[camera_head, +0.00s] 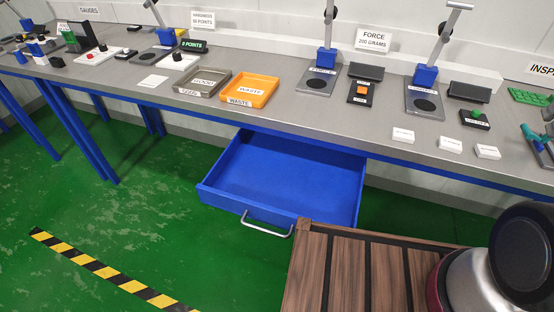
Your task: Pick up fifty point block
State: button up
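No block in view can be read as the fifty point block. Three small white labelled pieces stand in a row at the right front of the bench: a left one (403,135), a middle one (450,144) and a right one (487,151). Their print is too small to read. A hardness sign (202,20) stands at the back, above a green display (193,45) reading "0 POINTS". A white piece (152,83) lies in front of that station. My gripper is not in view; only a rounded part of my body shows at the bottom right.
A grey tray (204,82) and an orange waste tray (249,89) sit on the bench. Below, an empty blue drawer (281,174) stands open into the room. Test stands with blue heads (425,76) line the back.

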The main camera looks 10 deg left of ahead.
aim_at(482, 151)
jog(key=u, duration=1.2)
jog(key=k+z, duration=0.2)
jog(key=z, duration=0.3)
jog(key=k+l+z, duration=0.15)
jog(key=z, duration=0.3)
jog(key=k+l+z, duration=0.15)
jog(key=z, duration=0.35)
